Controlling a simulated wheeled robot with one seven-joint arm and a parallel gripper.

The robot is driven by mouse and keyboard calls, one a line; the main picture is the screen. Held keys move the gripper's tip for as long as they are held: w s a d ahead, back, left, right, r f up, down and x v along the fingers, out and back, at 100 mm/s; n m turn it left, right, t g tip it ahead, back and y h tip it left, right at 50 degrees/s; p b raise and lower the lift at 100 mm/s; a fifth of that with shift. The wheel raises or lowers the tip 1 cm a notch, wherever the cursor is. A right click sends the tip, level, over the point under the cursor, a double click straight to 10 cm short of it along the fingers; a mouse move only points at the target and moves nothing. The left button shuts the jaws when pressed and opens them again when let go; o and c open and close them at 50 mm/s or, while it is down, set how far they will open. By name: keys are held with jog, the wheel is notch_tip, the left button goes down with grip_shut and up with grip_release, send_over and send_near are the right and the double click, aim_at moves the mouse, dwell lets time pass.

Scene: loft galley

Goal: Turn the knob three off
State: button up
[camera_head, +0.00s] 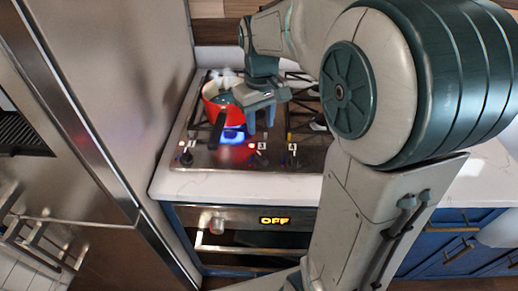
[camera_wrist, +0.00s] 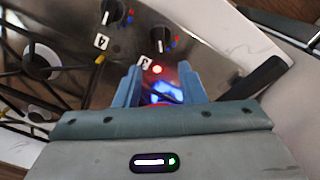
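Knob three (camera_wrist: 160,38) is a dark round knob on the cooktop's front strip, beside a white label that reads 3 in the head view (camera_head: 262,146). A red light (camera_wrist: 157,70) glows beside that label. A blue flame (camera_head: 233,136) burns at the front left burner, and its glow shows between my fingers in the wrist view. My gripper (camera_head: 261,123) is open and empty above the cooktop, behind the knob row. In the wrist view its two blue fingers (camera_wrist: 160,72) stand apart, with knob three beyond their tips, not touched.
A steaming red pot (camera_head: 211,103) stands left of my gripper; its black handle (camera_head: 217,130) juts forward over the front strip. Knob four (camera_wrist: 115,12) is close to knob three; another knob (camera_head: 187,158) is at far left. A tall steel fridge (camera_head: 90,60) bounds the left.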

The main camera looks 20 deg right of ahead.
aim_at(260, 155)
notch_tip(260, 155, down, 11)
jog(key=shift+r, duration=0.1)
dwell(0.3)
grip_shut()
